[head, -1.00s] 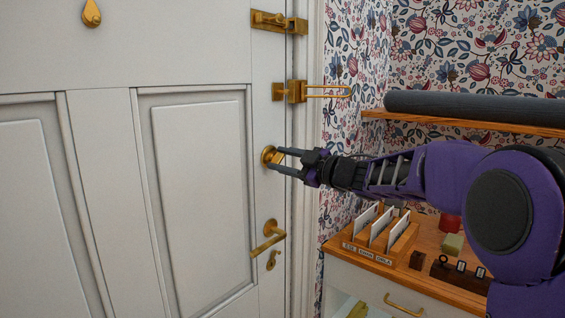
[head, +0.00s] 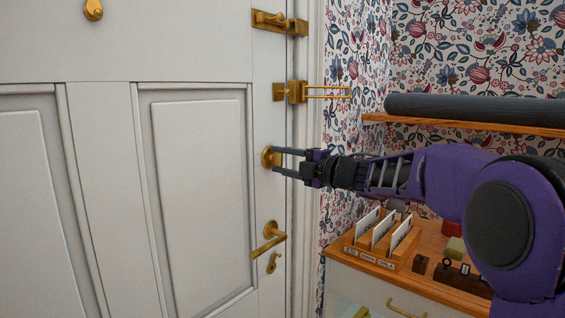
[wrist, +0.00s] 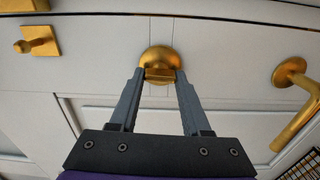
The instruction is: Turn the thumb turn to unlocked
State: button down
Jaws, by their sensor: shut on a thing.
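The brass thumb turn (head: 266,157) is a round rose with a small raised grip piece, on the right stile of the white door (head: 200,190), above the lever handle. My gripper (head: 273,160) reaches it from the right, its two dark fingers one above the other. In the wrist view, the fingertips (wrist: 160,76) are shut on the small grip piece of the thumb turn (wrist: 159,58), one at each side. The rose shows beyond the fingers. No locked or unlocked marking is readable.
A brass lever handle (head: 270,240) with a keyhole plate (head: 273,262) sits below. A swing-bar guard (head: 298,92) and a slide bolt (head: 279,22) are above. On the right stand a cabinet with a letter rack (head: 382,252) and a shelf (head: 470,125) with a dark roll.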

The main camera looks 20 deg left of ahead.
jog(key=shift+n, duration=0.4)
jog(key=shift+c, duration=1.8)
grip_release()
jog(key=v, duration=1.7)
jog(key=shift+d, duration=0.25)
jog(key=shift+s, duration=0.1)
